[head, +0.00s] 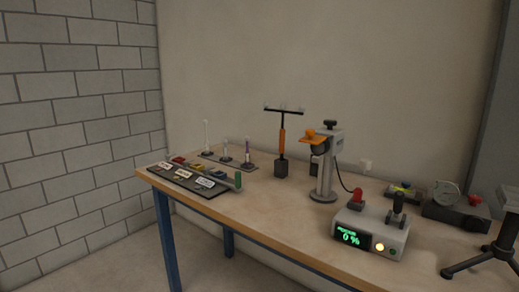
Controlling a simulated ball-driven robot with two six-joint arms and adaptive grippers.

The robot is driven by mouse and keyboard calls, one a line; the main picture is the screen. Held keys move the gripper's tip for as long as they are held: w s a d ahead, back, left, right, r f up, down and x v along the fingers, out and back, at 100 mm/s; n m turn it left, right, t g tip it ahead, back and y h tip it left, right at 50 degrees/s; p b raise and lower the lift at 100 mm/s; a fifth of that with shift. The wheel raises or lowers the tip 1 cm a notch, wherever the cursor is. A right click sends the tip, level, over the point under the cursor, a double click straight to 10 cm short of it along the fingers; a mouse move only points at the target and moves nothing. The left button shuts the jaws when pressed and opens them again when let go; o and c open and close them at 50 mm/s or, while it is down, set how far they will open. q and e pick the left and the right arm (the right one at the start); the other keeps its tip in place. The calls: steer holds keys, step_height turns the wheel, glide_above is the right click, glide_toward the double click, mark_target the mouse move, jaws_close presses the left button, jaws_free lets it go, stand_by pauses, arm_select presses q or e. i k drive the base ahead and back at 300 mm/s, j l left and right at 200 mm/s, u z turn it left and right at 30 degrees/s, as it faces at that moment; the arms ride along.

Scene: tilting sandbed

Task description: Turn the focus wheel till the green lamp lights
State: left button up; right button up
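A grey upright stand (327,165) with a round base is on the bench, with an orange plate (314,138) and a black knob (330,124) on top. A dark round part (320,146), possibly the focus wheel, is partly under the orange plate. A cable runs from the stand towards a grey box (369,232), whose display (349,237) reads 0 % in green. On its front a pale yellow lamp (379,247) looks bright. Beside it is a small greenish lamp (393,251); I cannot tell whether it is lit. Neither gripper is in view.
The wooden bench (262,207) has clear room in front of the stand. A dark labelled tray (193,181) and small upright rods are at left. An orange-handled tool (282,143) stands behind. A dial device (446,195) and a black tripod foot (484,259) are at right.

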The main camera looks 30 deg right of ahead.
mark_target(330, 123)
steer(key=z, duration=1.15)
